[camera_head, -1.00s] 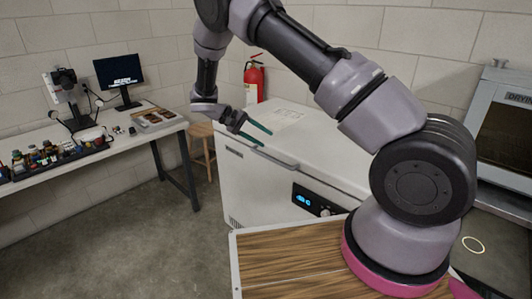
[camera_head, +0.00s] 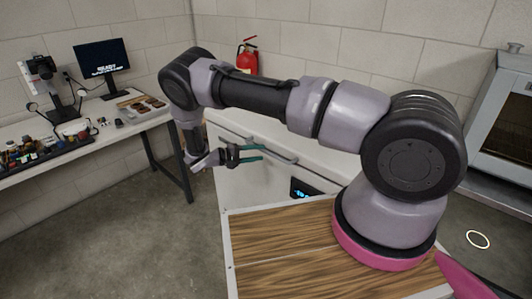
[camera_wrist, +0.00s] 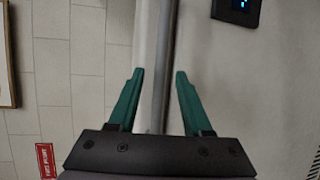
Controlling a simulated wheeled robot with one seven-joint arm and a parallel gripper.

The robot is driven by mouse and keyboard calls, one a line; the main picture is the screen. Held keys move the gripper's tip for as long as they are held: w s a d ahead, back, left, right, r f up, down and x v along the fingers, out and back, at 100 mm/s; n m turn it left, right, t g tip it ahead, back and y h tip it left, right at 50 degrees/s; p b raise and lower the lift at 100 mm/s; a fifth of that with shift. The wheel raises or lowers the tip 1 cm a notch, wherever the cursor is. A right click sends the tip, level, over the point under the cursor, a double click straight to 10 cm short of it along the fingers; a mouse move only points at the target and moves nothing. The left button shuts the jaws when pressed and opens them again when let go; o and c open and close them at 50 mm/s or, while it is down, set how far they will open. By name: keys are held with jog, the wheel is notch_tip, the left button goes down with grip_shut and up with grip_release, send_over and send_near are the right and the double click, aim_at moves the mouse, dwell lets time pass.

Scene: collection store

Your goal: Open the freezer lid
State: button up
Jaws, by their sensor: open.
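The white chest freezer (camera_head: 245,188) stands behind my arm with its lid (camera_head: 322,158) down. A grey bar handle (camera_head: 284,157) runs along the lid's front edge. My gripper (camera_head: 262,151) is open and empty, its green fingers pointing at the handle from the front left. In the wrist view the handle (camera_wrist: 162,60) runs up and down the picture between the two open fingertips (camera_wrist: 158,73). I cannot tell whether the fingers touch it. My arm hides much of the lid.
A lit display (camera_head: 299,190) is on the freezer's front. A wooden-topped surface (camera_head: 285,245) lies in front, under my arm's base. A workbench (camera_head: 125,140) with a monitor (camera_head: 102,62) stands left. A fire extinguisher (camera_head: 247,60) is on the wall behind. Floor at left is clear.

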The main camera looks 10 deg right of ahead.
aim_at(265, 152)
jog(key=shift+x, duration=1.95)
jog(key=shift+d, duration=0.1)
grip_shut()
